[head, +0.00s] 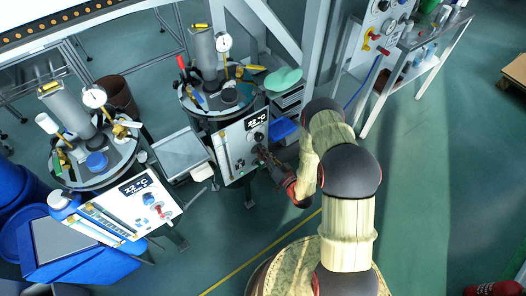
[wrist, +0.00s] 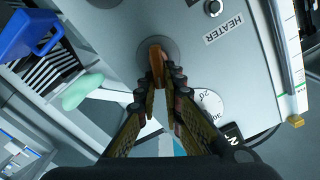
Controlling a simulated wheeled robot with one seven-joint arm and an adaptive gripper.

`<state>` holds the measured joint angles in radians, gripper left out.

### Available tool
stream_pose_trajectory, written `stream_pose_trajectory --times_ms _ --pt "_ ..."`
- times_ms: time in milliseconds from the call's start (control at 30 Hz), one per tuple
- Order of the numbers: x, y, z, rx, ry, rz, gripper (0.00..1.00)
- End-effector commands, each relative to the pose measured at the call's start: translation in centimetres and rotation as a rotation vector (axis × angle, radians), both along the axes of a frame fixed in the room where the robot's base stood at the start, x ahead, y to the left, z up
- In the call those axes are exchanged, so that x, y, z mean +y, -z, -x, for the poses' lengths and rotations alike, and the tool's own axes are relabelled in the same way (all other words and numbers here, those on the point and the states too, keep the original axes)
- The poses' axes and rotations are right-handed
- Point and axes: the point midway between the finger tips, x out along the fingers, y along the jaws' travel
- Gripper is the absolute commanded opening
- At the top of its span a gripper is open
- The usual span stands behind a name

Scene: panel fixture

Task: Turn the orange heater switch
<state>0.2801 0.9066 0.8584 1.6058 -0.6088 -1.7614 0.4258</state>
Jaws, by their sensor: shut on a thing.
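The orange heater switch (wrist: 156,62) sits on a round grey base on the white panel (wrist: 120,40) in the wrist view. A "HEATER" label (wrist: 223,28) is printed to its right. My gripper (wrist: 162,82) is shut on the orange switch, with a finger on each side of it. In the head view, my gripper (head: 268,158) reaches the front of the right-hand machine's panel (head: 232,146), which has a display reading 22 °C. The switch is hidden there by the gripper.
A dial with numbers (wrist: 210,103) lies close to my right finger. A blue container (wrist: 28,32) and a green item (wrist: 82,91) are at the left. A second machine with a similar panel (head: 128,208) stands at left in the head view. Open floor (head: 440,200) is at right.

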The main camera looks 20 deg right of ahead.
Motion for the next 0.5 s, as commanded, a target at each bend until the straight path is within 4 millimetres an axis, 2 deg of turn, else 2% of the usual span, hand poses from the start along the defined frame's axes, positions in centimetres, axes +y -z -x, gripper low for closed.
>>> stream_pose_trajectory --times_ms 33,500 --pt "-0.47 0.30 0.03 0.009 0.012 -0.007 0.00" --pt "-0.68 0.54 0.02 0.049 0.013 -0.124 0.00"
